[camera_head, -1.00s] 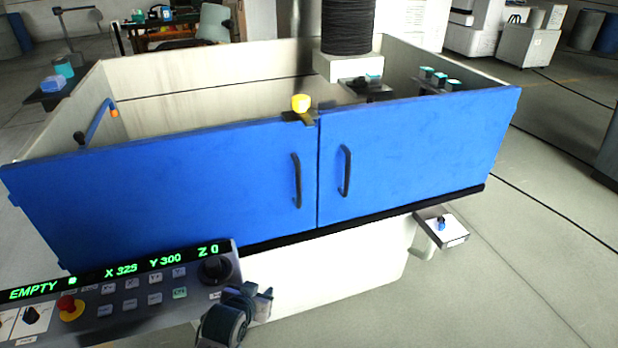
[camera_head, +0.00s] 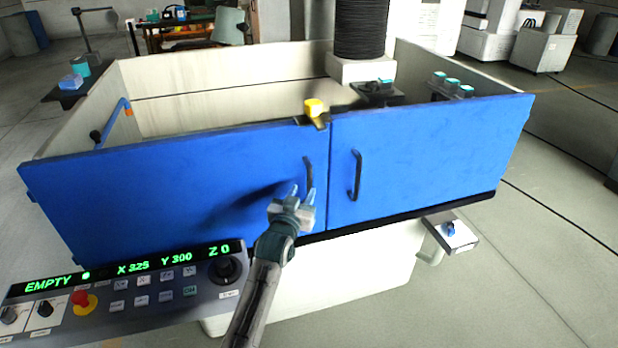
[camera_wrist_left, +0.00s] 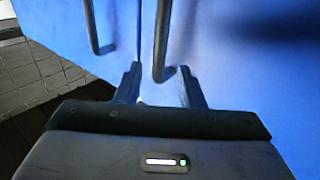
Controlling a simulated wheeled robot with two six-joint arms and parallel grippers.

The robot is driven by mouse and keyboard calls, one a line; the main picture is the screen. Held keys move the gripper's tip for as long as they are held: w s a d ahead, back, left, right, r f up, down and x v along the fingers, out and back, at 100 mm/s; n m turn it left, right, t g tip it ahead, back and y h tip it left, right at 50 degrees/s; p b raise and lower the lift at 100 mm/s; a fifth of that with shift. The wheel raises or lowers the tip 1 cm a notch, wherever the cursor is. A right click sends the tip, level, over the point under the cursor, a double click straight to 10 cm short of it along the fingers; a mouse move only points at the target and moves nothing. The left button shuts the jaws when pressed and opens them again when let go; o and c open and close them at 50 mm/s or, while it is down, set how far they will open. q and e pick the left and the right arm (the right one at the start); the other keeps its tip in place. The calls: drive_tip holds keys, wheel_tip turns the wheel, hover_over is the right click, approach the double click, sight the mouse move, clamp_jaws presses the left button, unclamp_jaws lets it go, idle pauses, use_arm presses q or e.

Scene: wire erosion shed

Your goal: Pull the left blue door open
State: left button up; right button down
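The left blue door (camera_head: 170,185) is shut, edge to edge with the right blue door (camera_head: 430,150). Its black handle (camera_head: 308,173) stands upright near the seam. My left gripper (camera_head: 302,192) is in front of the handle's lower part, its fingers open. In the left wrist view the handle (camera_wrist_left: 161,40) comes down between the two open fingertips (camera_wrist_left: 160,75); I see no finger closed on it, and contact cannot be told. My right gripper is in neither view.
The right door's handle (camera_head: 356,175) is close by. A control panel (camera_head: 130,290) juts out below the left door, beside my left arm. A small tray (camera_head: 450,232) sticks out at the right.

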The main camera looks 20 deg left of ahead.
sight(308, 181)
use_arm(q)
drive_tip(key=w+p, duration=0.1)
drive_tip(key=w, duration=0.6)
drive_tip(key=shift+f, duration=0.1)
clamp_jaws()
